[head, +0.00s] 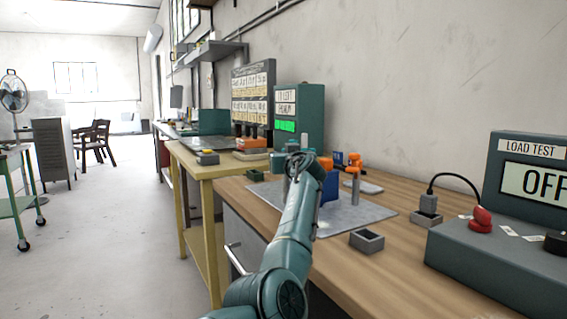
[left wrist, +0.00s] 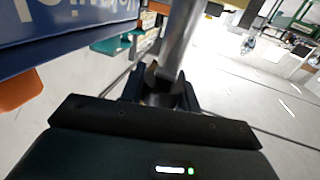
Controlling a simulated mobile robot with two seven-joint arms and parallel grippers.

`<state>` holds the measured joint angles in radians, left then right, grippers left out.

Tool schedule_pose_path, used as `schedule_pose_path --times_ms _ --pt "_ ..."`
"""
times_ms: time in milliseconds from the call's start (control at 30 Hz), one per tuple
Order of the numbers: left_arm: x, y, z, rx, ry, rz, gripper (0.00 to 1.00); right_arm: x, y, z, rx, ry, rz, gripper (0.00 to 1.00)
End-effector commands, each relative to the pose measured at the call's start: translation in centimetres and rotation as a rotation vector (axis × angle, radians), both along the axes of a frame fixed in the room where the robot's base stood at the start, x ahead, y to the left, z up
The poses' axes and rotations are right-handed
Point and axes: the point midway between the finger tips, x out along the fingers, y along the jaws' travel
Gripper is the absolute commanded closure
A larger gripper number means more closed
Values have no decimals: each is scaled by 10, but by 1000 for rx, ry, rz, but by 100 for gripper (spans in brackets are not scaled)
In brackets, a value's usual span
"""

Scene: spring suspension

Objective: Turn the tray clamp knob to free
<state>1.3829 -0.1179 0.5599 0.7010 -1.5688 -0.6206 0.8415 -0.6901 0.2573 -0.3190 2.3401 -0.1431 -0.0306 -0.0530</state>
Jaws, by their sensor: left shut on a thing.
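My left arm reaches forward over the wooden bench in the head view, and its wrist hides the gripper there. In the left wrist view my left gripper (left wrist: 160,95) is shut on the dark end of a grey metal post (left wrist: 179,42). I cannot tell whether this end is the tray clamp knob. A blue panel with white lettering (left wrist: 70,22) is close on the left; it also shows in the head view (head: 330,188). An orange part (left wrist: 18,90) is below it. A grey post with an orange top (head: 355,183) stands further right. My right gripper is not in view.
A grey mat (head: 345,217) lies on the wooden bench (head: 395,265). A small grey open box (head: 366,241) sits at its near edge. The load test console reading OFF (head: 530,170), with a red knob (head: 481,218), is on the right. A green display cabinet (head: 309,105) stands behind.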

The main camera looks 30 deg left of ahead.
Motion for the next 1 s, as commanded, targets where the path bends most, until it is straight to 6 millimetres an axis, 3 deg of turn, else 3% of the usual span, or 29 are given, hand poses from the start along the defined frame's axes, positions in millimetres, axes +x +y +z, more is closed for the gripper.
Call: schedule_pose_path --times_ms 333,367,600,1000 --pt "0 0 1 1 0 2 100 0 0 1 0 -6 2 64" --pt "0 0 1 1 0 2 68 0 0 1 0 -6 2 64" --pt "0 0 1 1 1 2 48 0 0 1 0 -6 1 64" --pt "-3 -5 0 -1 0 1 47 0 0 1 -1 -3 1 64"
